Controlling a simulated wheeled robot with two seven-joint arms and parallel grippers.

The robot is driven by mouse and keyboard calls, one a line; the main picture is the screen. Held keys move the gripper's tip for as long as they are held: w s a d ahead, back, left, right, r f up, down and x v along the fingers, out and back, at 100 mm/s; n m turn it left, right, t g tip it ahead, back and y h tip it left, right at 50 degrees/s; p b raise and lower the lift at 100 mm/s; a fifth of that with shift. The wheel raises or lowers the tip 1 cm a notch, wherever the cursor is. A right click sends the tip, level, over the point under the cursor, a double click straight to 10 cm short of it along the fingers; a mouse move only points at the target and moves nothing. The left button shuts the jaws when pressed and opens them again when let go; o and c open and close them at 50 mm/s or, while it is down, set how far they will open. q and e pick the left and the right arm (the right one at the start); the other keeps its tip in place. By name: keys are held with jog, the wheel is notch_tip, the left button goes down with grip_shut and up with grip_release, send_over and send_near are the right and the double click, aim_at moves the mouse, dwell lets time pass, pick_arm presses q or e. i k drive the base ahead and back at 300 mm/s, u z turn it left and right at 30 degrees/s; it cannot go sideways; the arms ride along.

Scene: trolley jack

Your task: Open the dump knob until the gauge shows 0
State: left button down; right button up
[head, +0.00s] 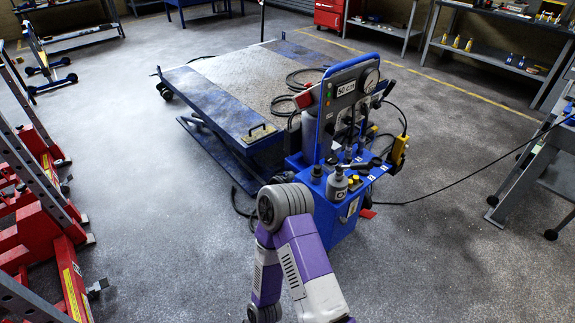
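A blue control cart (338,220) stands right of centre, beside a low blue lift table (215,100). Dark levers and fittings (352,158) stand at the panel's foot; I cannot tell which is the dump knob. A purple and white arm of mine is bent in front of the cart, hiding part of its left side. Neither gripper is visible.
Black hoses (290,90) lie on the lift table. A yellow handset (400,150) hangs on the cart's right side, with a black cable (460,185) running right. Red stands (40,220) line the left; a grey bench (540,170) stands right. Floor at lower right is clear.

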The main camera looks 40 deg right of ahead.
aim_at(331, 159)
jog(key=u, duration=0.15)
jog(key=i, duration=0.8)
jog(key=z, duration=1.05)
jog(key=i, duration=1.1)
jog(key=z, duration=1)
